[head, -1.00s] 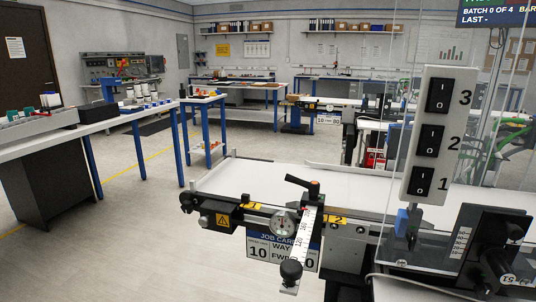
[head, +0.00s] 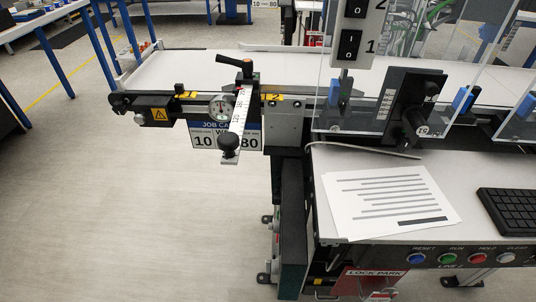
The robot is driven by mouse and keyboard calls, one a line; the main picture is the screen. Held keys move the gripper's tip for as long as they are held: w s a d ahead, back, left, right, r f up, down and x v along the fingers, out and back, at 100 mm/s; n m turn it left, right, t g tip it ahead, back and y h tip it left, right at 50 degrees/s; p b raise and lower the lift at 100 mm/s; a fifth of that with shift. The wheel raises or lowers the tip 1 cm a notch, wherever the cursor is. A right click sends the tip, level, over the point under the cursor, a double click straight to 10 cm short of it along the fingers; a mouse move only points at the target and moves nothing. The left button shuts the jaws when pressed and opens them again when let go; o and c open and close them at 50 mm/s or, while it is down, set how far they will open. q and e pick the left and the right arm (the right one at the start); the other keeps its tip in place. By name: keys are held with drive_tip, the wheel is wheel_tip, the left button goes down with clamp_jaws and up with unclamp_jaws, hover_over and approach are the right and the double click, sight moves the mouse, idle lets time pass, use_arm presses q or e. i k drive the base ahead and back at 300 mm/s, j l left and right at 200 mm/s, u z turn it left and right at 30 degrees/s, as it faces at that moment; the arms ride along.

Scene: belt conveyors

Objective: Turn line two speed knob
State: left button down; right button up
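The conveyor (head: 180,72) marked with a yellow "2" label (head: 273,98) runs across the upper part of the head view. On its front side are a round dial gauge (head: 220,106), a scale arm (head: 238,115) ending in a black ball knob (head: 229,143), and a black clamp handle (head: 236,64). A black block with a cylindrical knob (head: 414,124) stands right of it near the clear guard. I cannot tell which of these is the speed knob. Neither of my grippers is in view.
A printed sheet (head: 390,202) and a black keyboard (head: 512,212) lie on the desk at right. A switch box (head: 352,35) hangs above. The floor (head: 130,220) at left is clear.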

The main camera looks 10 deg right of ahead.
sight(276, 195)
drive_tip(key=j+z, duration=0.55)
drive_tip(key=z, duration=0.15)
drive_tip(key=j+z, duration=0.35)
drive_tip(key=k+l, duration=0.05)
drive_tip(key=l, duration=0.1)
